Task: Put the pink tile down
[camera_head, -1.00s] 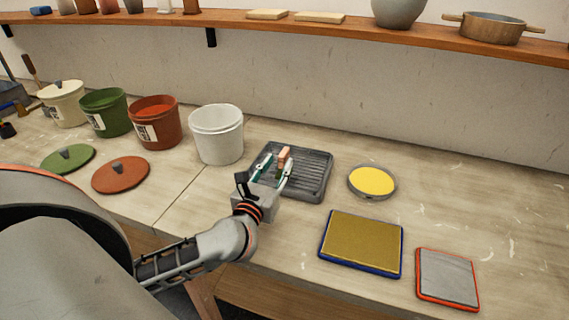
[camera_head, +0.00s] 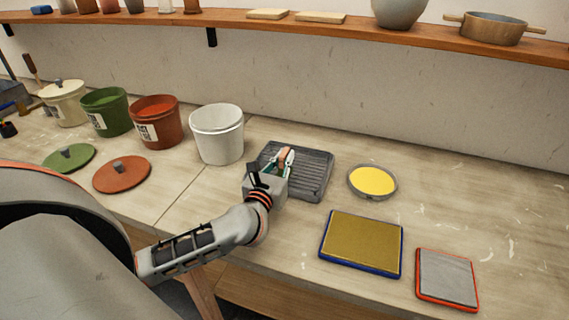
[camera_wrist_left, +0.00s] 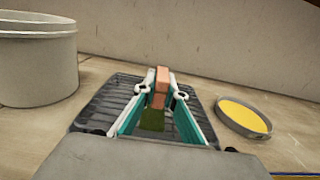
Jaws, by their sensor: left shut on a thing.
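My left gripper (camera_head: 281,163) is shut on the pink tile (camera_head: 284,154), over the grey ribbed rack (camera_head: 316,176). In the left wrist view the pink tile (camera_wrist_left: 161,88) stands roughly upright between the fingertips (camera_wrist_left: 160,93). A green patch (camera_wrist_left: 152,119) shows just below it; I cannot tell whether it belongs to the tile. The ribbed rack (camera_wrist_left: 96,108) spreads beneath and around the fingers. I cannot tell whether the tile's lower edge touches the rack. My right gripper is not in view.
A white bucket (camera_head: 218,136) stands close left of the rack. A yellow-filled round dish (camera_head: 372,181) lies to its right. A blue-edged yellow pad (camera_head: 361,243) and red-edged grey pad (camera_head: 447,278) lie nearer the front right. Lids and other buckets are at left.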

